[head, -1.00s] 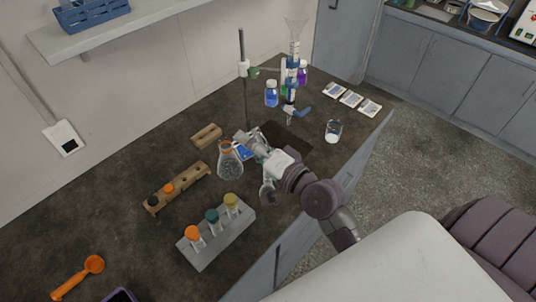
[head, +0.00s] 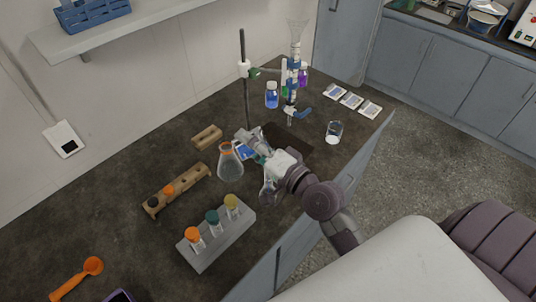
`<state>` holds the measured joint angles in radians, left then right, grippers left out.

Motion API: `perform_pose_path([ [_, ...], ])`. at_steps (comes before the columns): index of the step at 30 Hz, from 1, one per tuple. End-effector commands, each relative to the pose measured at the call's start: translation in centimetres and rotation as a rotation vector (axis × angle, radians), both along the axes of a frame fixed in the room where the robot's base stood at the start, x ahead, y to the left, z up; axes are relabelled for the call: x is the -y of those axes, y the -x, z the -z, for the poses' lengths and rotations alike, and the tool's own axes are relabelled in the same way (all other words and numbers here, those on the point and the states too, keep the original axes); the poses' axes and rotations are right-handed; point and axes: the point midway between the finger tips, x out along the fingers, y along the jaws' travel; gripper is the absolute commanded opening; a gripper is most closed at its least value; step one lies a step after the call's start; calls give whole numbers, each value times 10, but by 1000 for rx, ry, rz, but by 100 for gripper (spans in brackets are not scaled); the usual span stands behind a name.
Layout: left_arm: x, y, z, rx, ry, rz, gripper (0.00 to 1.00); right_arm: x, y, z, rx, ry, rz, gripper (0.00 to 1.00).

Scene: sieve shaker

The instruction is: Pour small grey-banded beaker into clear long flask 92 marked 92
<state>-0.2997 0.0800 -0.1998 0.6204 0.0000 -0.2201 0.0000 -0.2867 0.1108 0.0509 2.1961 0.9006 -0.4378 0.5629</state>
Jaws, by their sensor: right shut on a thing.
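My right gripper (head: 247,141) is over the middle of the bench, just right of a conical flask with an orange neck band (head: 230,167). It is shut on a small pale vessel, which I take for the small grey-banded beaker; it is too small and covered to read clearly. A clear glass vessel (head: 268,188) shows below my right wrist, partly hidden by the arm. It may be the long flask, but no marking 92 is legible. A beaker with white contents (head: 334,133) stands to the right, apart from the gripper. My left gripper is out of view.
A grey rack with coloured-capped tubes (head: 218,241) and a wooden rack (head: 177,190) stand in front and left. A clamp stand (head: 244,85), a glass column (head: 294,65) and a blue bottle (head: 271,96) stand behind. An orange scoop (head: 78,279) lies front left.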

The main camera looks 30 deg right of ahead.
Motion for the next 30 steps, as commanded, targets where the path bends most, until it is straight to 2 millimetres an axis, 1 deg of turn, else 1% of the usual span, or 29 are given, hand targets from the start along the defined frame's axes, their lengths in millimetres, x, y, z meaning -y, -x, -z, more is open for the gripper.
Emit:
perform_pose_path([
  [30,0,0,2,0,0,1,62,1,0,-3,6,-52,0,14],
])
